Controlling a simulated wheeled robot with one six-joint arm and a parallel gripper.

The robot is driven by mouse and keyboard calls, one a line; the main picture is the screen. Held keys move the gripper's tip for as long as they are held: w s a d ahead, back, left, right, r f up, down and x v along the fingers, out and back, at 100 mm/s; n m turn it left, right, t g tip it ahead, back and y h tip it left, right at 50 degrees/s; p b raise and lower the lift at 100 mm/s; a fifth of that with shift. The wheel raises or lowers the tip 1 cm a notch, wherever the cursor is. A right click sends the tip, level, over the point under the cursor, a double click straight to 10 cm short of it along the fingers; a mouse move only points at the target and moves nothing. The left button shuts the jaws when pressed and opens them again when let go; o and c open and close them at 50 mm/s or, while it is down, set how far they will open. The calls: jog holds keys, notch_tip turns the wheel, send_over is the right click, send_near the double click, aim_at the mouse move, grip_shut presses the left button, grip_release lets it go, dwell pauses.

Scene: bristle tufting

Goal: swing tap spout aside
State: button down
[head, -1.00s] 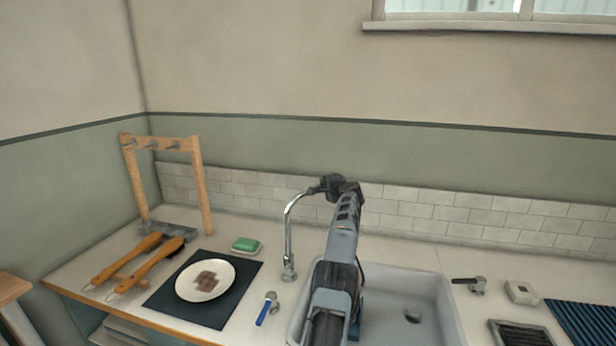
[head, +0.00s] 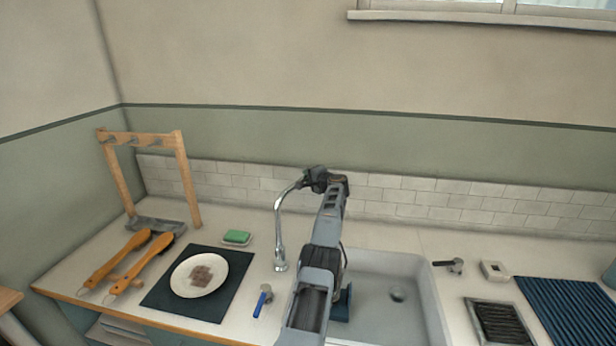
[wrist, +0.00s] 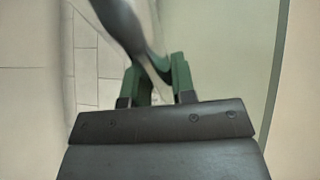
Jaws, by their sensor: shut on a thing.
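The chrome tap (head: 280,226) stands upright at the left rim of the sink, and its curved spout reaches right to my gripper. My gripper (head: 305,182) is at the spout's outer end, with my arm stretched over the sink. In the wrist view the green fingers of my gripper (wrist: 158,82) are shut on the shiny metal spout (wrist: 128,25), which runs down between them. The spout's tip is hidden behind the gripper in the head view.
The grey sink (head: 432,300) lies under my arm. Left are a blue-handled tool (head: 262,302), a dark mat (head: 206,307) with a white plate (head: 187,286), a green soap (head: 237,236), brushes (head: 118,258) and a wooden rack (head: 188,183). A tiled wall (head: 400,195) stands behind.

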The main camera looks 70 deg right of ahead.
jog(key=c, duration=1)
grip_release()
jog(key=shift+o, duration=0.2)
jog(key=shift+s+f, duration=0.1)
jog(key=b+v, duration=1.3)
jog(key=b, duration=0.3)
jog(key=shift+s+a+r, duration=0.2)
jog(key=shift+s, duration=0.1)
jog(key=shift+c, duration=0.3)
